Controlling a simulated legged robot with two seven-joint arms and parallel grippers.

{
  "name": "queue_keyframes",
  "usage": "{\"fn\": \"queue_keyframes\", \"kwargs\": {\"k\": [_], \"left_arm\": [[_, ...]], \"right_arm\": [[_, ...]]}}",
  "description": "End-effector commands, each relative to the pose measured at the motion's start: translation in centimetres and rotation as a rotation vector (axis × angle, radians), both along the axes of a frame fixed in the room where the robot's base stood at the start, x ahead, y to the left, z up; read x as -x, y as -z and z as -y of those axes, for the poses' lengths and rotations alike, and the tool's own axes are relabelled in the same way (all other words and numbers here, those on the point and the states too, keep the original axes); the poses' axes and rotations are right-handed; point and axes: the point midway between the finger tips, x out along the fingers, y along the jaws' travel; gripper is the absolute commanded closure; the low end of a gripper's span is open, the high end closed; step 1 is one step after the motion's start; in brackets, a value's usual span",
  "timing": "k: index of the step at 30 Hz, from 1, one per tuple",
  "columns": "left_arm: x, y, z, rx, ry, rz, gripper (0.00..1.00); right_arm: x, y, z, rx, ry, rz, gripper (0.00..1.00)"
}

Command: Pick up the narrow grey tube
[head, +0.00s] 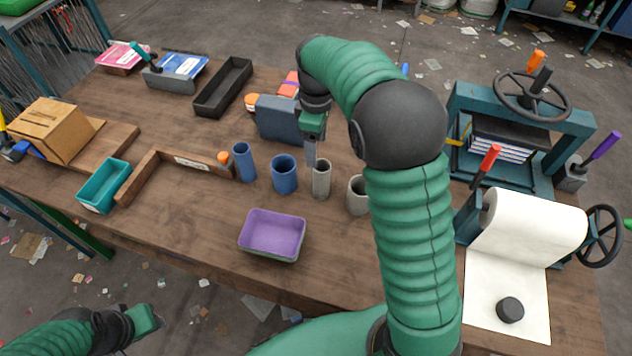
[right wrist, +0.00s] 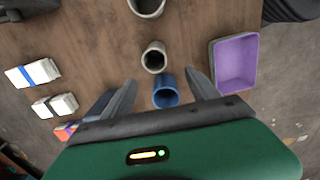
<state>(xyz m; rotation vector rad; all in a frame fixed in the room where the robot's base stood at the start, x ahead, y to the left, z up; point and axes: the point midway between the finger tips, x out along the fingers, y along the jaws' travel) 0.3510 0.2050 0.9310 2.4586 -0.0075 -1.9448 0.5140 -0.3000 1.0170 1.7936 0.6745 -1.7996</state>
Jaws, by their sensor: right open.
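The narrow grey tube (head: 321,182) stands upright on the table between the wide blue tube (head: 284,172) and the wide grey tube (head: 357,197). My right gripper (head: 311,158) is above and just behind it, pointing down. In the right wrist view my right gripper (right wrist: 160,76) is open and empty. There the narrow grey tube (right wrist: 153,58) shows its open top just beyond the fingertips, and a blue tube (right wrist: 166,93) appears between the fingers. My left gripper (head: 150,320) is low at the left, off the table's front edge; its jaws are unclear.
A narrow blue tube (head: 243,162) stands left of the wide one. A purple tray (head: 272,252) lies in front. A dark grey box (head: 273,118) is behind the tubes. A wooden corner rail (head: 140,175) and teal tray (head: 88,203) are left; a paper roll (head: 527,225) is right.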

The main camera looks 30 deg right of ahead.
Motion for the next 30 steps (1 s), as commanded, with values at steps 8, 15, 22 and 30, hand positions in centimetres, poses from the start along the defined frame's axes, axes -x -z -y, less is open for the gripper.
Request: {"fn": "queue_keyframes", "kwargs": {"k": [8, 15, 22, 30], "left_arm": [[0.0, 0.3, 0.0, 0.0, 0.001, 0.0, 0.64], [0.0, 0.4, 0.0, 0.0, 0.001, 0.0, 0.64], [0.0, 0.4, 0.0, 0.0, 0.0, 0.0, 0.64], [0.0, 0.4, 0.0, 0.0, 0.0, 0.0, 0.64]], "right_arm": [[0.2, 4.2, 0.5, -0.001, 0.004, 0.0, 0.31], [0.6, 8.3, 0.4, 0.001, 0.004, -0.002, 0.31], [0.5, 8.8, 0.5, 0.001, 0.004, 0.002, 0.31], [0.6, 8.8, 0.6, 0.0, 0.004, 0.001, 0.61]]}}
